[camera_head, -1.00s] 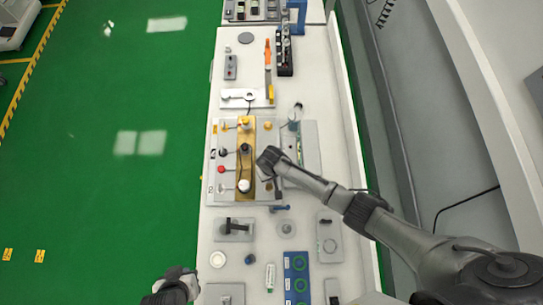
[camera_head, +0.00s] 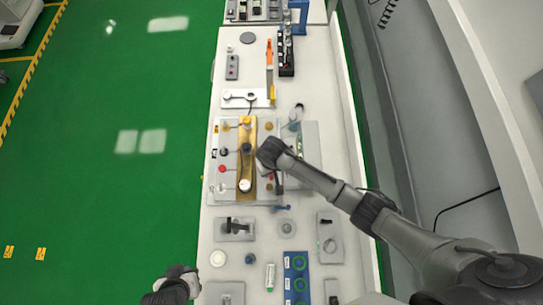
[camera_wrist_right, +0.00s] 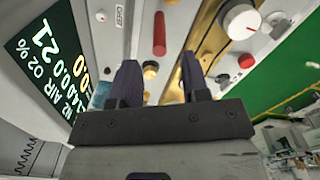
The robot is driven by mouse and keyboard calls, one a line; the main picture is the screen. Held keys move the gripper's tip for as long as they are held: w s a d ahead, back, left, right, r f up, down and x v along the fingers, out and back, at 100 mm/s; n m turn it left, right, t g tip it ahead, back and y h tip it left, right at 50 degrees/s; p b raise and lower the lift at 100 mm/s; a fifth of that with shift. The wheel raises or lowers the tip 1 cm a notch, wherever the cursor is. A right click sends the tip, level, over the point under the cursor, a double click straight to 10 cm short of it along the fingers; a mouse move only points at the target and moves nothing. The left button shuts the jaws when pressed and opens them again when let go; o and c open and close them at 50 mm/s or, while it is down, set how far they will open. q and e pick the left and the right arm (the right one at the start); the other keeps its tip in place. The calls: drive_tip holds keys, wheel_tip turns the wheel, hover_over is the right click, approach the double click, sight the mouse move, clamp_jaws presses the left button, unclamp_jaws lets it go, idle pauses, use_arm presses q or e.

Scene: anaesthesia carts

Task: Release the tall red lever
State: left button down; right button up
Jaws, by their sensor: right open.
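A red upright cylinder, which looks like the tall red lever (camera_wrist_right: 159,35), stands on the grey panel in the right wrist view. My right gripper (camera_wrist_right: 162,70) is open and empty, with the red lever ahead of the gap between its two dark fingers. No contact with it shows. In the head view my right gripper (camera_head: 272,168) is over the right part of the control panel (camera_head: 215,190), and my wrist hides the lever there. My left gripper (camera_head: 180,282) is at the bottom edge, away from the panel, and its jaws are unclear.
A gold plate (camera_head: 247,133) with knobs lies left of my right gripper. A white knob (camera_wrist_right: 241,21) is near it in the wrist view, and a dark display (camera_wrist_right: 45,50) is at left. An orange lever (camera_head: 268,55) stands farther back on the bench.

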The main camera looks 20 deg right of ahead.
wheel_tip(320, 180, up, 7)
idle(0.3)
drive_tip(key=shift+f, duration=0.1)
idle(0.5)
